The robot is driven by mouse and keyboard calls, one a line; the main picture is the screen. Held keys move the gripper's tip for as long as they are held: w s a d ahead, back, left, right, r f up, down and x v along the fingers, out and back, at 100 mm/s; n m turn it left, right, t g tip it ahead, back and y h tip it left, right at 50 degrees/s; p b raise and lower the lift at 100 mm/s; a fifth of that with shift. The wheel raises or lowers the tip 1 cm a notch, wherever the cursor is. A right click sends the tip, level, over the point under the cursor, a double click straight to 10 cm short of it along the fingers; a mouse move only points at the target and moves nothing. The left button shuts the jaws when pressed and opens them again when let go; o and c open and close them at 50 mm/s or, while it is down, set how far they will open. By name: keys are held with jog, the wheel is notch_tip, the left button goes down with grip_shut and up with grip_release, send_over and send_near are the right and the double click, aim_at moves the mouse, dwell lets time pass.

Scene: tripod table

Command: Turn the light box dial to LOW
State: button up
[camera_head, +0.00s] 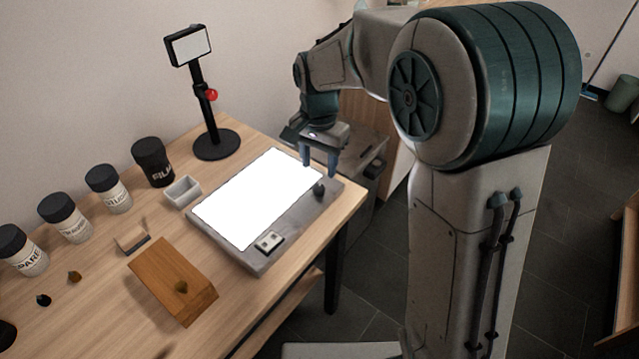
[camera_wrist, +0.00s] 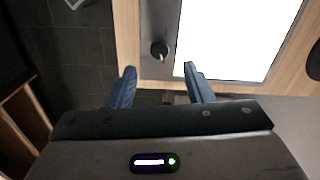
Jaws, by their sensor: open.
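The light box (camera_head: 277,224) lies on the wooden table with its white panel brightly lit. Its dial (camera_head: 319,188) is a small dark knob on the grey border near the right corner. The dial also shows in the wrist view (camera_wrist: 159,50), ahead of the fingertips and between their lines. My gripper (camera_head: 321,161) is open and empty, above the light box's right end close to the dial. In the wrist view my gripper (camera_wrist: 159,70) has its two blue fingers apart, with nothing between them. The dial's markings are too small to read.
A small switch plate (camera_head: 268,241) sits on the box's near border. A black lamp stand (camera_head: 217,144) stands behind the box. A wooden block (camera_head: 172,280), a small grey tray (camera_head: 183,192) and several black-lidded jars (camera_head: 109,188) are to the left. The table edge lies just right of the box.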

aim_at(319, 187)
notch_tip(319, 187, down, 7)
jog(key=shift+r, duration=0.1)
dwell(0.3)
jog(key=c, duration=1)
